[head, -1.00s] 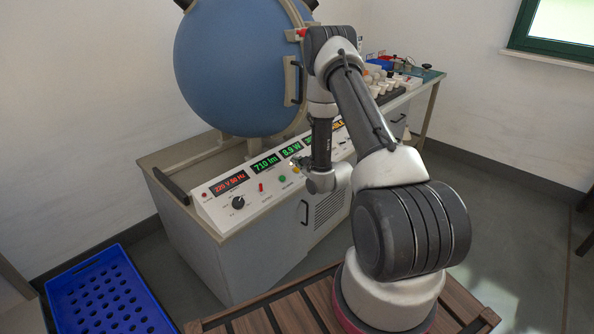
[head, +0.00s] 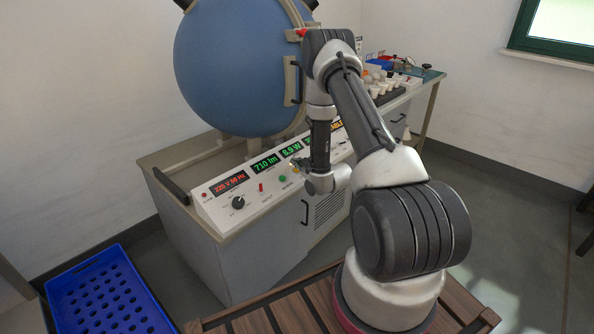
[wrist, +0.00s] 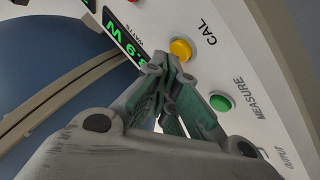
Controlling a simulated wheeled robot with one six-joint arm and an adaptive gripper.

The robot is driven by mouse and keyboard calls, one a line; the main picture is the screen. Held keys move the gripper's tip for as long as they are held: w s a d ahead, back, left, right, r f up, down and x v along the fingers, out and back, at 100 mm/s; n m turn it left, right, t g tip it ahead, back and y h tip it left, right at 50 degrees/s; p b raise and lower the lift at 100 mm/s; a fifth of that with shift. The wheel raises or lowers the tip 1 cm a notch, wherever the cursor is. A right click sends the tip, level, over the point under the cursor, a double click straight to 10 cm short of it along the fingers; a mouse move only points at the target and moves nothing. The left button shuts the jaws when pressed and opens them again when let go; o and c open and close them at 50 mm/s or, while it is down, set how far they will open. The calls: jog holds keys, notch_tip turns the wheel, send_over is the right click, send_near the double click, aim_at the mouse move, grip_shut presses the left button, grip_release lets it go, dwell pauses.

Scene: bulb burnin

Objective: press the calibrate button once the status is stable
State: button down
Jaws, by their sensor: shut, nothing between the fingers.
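The yellow CAL button (wrist: 180,49) sits on the white sloped control panel in the wrist view. My gripper (wrist: 172,66) is shut and empty, with its fingertips right beside the button in the picture; I cannot tell whether they touch it. In the head view my gripper (head: 298,164) is low over the panel (head: 222,209). The amber status display (head: 338,125) is partly hidden behind my arm; only its end, reading like "BLE", shows.
The green MEASURE button (wrist: 220,103) is close to the fingers. The panel also has a black knob (head: 238,202), a red switch (head: 261,187) and a green lumen display (head: 265,164). The large blue sphere (head: 235,70) stands behind it. A blue crate (head: 110,290) is at lower left.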

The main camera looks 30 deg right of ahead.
jog(key=shift+w+f, duration=0.15)
jog(key=shift+f, duration=0.2)
dwell(0.6)
jog(key=shift+r, duration=0.15)
jog(key=shift+s+r, duration=0.35)
jog(key=shift+r, duration=0.25)
jog(key=shift+s+d+r, duration=0.15)
jog(key=shift+s+r, duration=0.2)
jog(key=shift+r, duration=0.4)
jog(key=shift+s+d+r, duration=0.15)
jog(key=shift+s+r, duration=0.25)
jog(key=shift+r, duration=0.35)
jog(key=shift+s+d+r, duration=0.15)
jog(key=shift+s+r, duration=0.2)
jog(key=shift+r, duration=0.4)
